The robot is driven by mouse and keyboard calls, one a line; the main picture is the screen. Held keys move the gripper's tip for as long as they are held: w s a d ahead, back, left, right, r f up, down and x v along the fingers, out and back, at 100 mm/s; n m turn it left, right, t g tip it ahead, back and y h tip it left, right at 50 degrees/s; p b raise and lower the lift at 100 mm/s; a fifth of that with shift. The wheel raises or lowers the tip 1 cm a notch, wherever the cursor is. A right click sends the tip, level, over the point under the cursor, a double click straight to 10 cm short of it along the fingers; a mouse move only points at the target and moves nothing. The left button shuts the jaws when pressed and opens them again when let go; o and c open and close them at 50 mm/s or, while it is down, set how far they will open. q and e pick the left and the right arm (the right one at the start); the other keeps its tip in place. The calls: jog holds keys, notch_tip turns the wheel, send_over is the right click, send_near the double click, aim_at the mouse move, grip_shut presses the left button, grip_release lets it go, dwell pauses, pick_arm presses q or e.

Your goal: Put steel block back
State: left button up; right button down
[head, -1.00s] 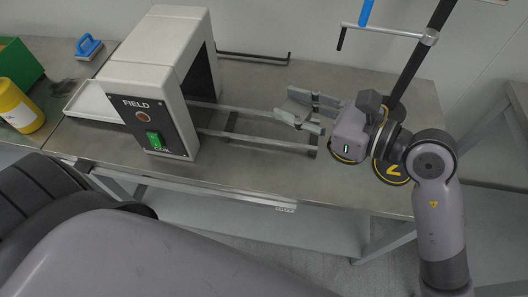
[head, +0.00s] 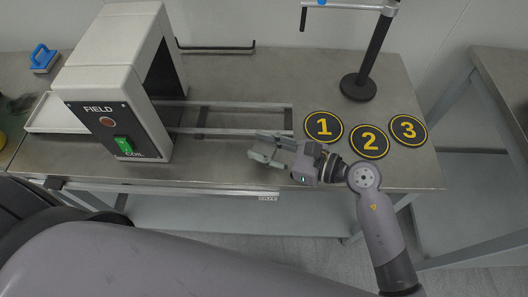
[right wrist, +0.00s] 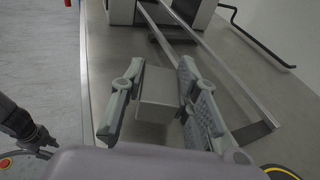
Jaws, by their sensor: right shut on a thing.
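The steel block (right wrist: 158,95) is a plain grey block, seen between the fingers of my right gripper (right wrist: 160,108) in the right wrist view. In the head view my right gripper (head: 268,150) is over the bench near its front edge, left of pad 2. Its fingers point left toward the coil, and I cannot make out the block clearly there. Three round black pads with yellow numbers lie on the bench right of it: pad 1 (head: 323,127), pad 2 (head: 369,141) and pad 3 (head: 408,130). No block shows on them.
The white field coil housing (head: 115,85) stands at the left, with metal rails (head: 235,131) running out to the right. A black stand (head: 358,88) rises behind the pads. A blue-handled tool (head: 43,58) lies far left. A second table (head: 505,85) stands right, past a gap.

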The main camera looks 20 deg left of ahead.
jog(key=shift+f, duration=1.2)
jog(key=shift+f, duration=0.1)
jog(key=shift+f+b, duration=0.15)
jog(key=shift+b, duration=0.15)
jog(key=c, duration=1.2)
grip_release()
jog(key=shift+r+p, duration=0.2)
jog(key=shift+p, duration=0.1)
jog(key=shift+d, duration=0.35)
jog(key=b+v, duration=0.2)
jog(key=v, duration=0.9)
jog(key=shift+d+r, duration=0.15)
